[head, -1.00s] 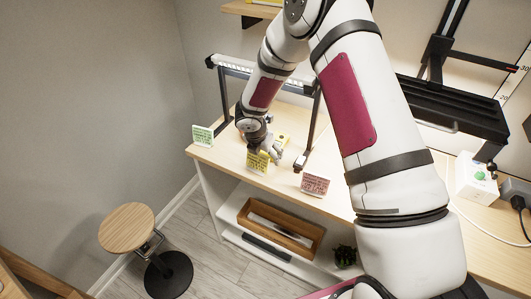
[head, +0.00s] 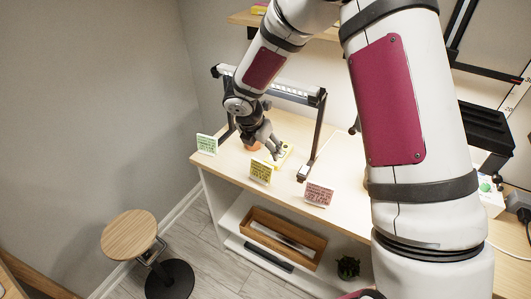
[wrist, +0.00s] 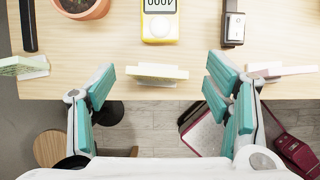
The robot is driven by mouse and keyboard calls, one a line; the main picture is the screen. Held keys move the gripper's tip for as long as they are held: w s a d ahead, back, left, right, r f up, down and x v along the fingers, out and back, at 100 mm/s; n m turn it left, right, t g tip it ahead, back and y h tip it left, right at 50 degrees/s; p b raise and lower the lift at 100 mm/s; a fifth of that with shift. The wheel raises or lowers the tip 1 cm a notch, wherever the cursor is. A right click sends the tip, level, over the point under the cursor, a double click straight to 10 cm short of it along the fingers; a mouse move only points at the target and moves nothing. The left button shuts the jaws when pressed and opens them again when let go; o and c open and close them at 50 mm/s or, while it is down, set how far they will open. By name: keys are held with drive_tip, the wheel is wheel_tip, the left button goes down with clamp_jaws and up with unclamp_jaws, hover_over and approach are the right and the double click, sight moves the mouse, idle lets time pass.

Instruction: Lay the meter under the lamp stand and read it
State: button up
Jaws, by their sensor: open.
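The yellow meter (wrist: 160,22) lies on the table in the wrist view, its display upright to nobody here: the digits appear upside down. In the head view the meter (head: 284,155) lies between the lamp stand's legs, partly hidden by my gripper. The lamp stand (head: 310,94) is a dark frame with a white light bar across its top. Its feet show in the wrist view as a dark left foot (wrist: 28,25) and a right foot (wrist: 233,22), either side of the meter. My gripper (wrist: 160,88) is open and empty, apart from the meter.
A terracotta pot (wrist: 82,8) stands left of the meter. Green (head: 207,144), yellow (head: 261,172) and pink (head: 319,194) cards stand along the table's front edge. The yellow card shows between my fingers in the wrist view. A round stool (head: 129,235) stands on the floor.

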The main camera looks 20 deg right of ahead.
drive_tip(key=shift+s+r, duration=0.15)
drive_tip(key=shift+r, duration=0.4)
drive_tip(key=s+d+r+m+h, duration=0.1)
drive_tip(key=s+d+r+m, duration=0.2)
drive_tip(key=s+r+m, duration=0.5)
drive_tip(key=s+d+r+m, duration=0.3)
drive_tip(key=s+r+m, duration=0.2)
drive_tip(key=r, duration=0.6)
drive_tip(key=s+a+r+m+t+y, duration=0.1)
drive_tip(key=s+r+m+y, duration=0.1)
drive_tip(key=s+m, duration=0.5)
drive_tip(key=s+a+r+m+y, duration=0.1)
drive_tip(key=s+r+m+y, duration=0.1)
drive_tip(key=s+m, duration=0.5)
drive_tip(key=s+r, duration=0.1)
drive_tip(key=s, duration=0.4)
drive_tip(key=shift+s+a+r+t, duration=0.3)
drive_tip(key=shift+a+r+t, duration=0.05)
drive_tip(key=shift+r+t, duration=0.05)
drive_tip(key=shift+d, duration=0.1)
